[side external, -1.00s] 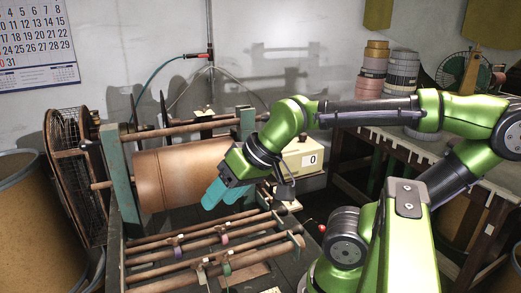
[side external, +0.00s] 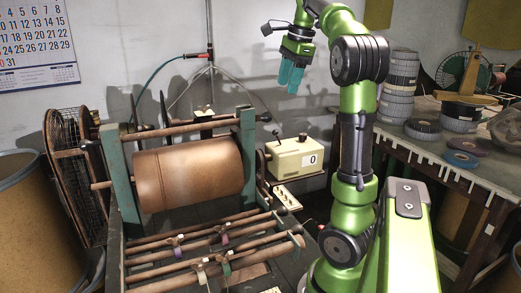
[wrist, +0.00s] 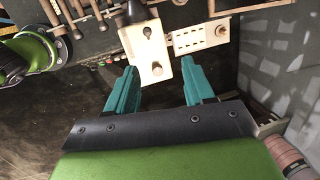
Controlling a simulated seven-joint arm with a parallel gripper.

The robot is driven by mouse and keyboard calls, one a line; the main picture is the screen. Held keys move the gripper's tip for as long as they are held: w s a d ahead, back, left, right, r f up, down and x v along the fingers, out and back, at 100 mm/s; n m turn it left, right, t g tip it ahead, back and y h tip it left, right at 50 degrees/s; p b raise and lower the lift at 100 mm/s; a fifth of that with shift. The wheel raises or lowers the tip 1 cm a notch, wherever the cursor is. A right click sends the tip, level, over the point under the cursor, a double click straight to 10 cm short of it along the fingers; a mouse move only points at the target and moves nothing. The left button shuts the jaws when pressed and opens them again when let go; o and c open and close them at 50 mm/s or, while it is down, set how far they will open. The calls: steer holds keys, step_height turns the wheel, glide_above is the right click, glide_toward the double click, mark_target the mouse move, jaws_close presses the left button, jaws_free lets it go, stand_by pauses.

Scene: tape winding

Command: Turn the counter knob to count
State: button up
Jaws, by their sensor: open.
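The counter (side external: 297,158) is a cream box to the right of the copper-coloured drum (side external: 190,172). Its front window reads 0 in the side view. A small dark knob (side external: 302,137) stands on top of the box. My gripper (side external: 291,80) is high above the counter, with its teal fingers pointing down and nothing between them. In the wrist view, my gripper (wrist: 160,88) has its two fingers spread wide. The cream counter (wrist: 135,40) lies beyond the fingertips, apart from them. Its dark round knob shows there too.
A pale strip with several sockets (side external: 287,198) lies beside the counter. Wooden rods with small coloured clips (side external: 215,245) are in front of the drum. A table with stacked tape rolls (side external: 402,85) stands at the right. Air around my gripper is clear.

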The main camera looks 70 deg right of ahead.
mark_target(303, 134)
steer(key=s+d+r+m+g, duration=0.1)
steer(key=s+d+m+g, duration=0.3)
steer(key=m, duration=0.4)
steer(key=shift+t, duration=0.7)
steer(key=f, duration=1.6)
steer(key=shift+w+d+f, duration=0.15)
steer(key=shift+d+f, duration=0.15)
steer(key=shift+d, duration=0.05)
jaws_close()
